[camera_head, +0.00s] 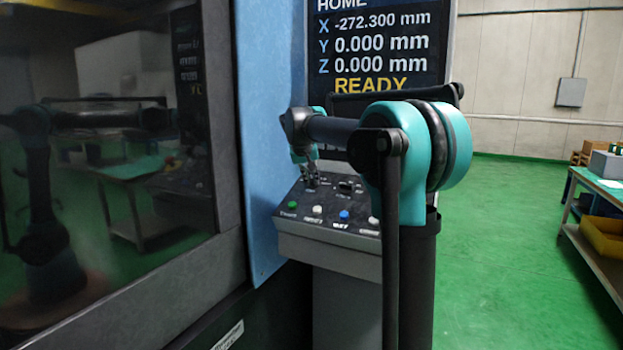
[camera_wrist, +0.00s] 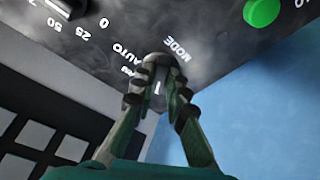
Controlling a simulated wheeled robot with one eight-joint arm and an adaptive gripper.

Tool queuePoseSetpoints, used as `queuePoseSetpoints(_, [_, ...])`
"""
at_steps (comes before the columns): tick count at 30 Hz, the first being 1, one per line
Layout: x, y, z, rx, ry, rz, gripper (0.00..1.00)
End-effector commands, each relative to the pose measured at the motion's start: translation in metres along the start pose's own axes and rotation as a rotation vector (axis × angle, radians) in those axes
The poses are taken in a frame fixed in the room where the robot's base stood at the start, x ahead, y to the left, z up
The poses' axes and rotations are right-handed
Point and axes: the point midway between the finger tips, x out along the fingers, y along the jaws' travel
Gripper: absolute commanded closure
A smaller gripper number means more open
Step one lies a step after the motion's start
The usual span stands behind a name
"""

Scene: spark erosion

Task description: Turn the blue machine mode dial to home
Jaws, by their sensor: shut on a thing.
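The mode dial (camera_wrist: 157,88) is a small dark grey knob with a white pointer line, on the dark control panel under the word MODE. AUTO and another small label stand beside it in the wrist view. My gripper (camera_wrist: 158,80) has its two fingers shut on the dial from both sides, hiding part of it. In the head view my gripper (camera_head: 311,176) reaches down onto the back left of the panel (camera_head: 335,210); the dial itself is hard to make out there. The screen (camera_head: 380,45) reads HOME, X -272.300 mm, Y and Z 0.000 mm, and READY.
A numbered dial (camera_wrist: 68,8) sits near the mode dial, and a green button (camera_wrist: 262,12) is on the panel. White and blue buttons (camera_head: 343,215) line its front. The blue machine wall (camera_head: 265,150) is close on the left. A workbench (camera_head: 600,255) stands far right; green floor between is clear.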

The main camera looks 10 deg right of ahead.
Motion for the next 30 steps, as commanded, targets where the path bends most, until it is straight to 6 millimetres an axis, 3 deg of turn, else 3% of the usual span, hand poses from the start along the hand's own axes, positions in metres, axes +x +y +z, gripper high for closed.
queuePoseSetpoints(10, [-0.0002, -0.001, -0.0003, 0.118, 0.0, 0.026, 1.0])
queuePoseSetpoints(24, [-0.0001, -0.001, -0.0004, 0.133, 0.0, 0.029, 1.0])
queuePoseSetpoints(25, [-0.0001, -0.001, -0.0004, 0.133, 0.0, 0.029, 0.85])
queuePoseSetpoints(30, [-0.0001, -0.0009, -0.0003, 0.133, 0.0, 0.029, 0.66])
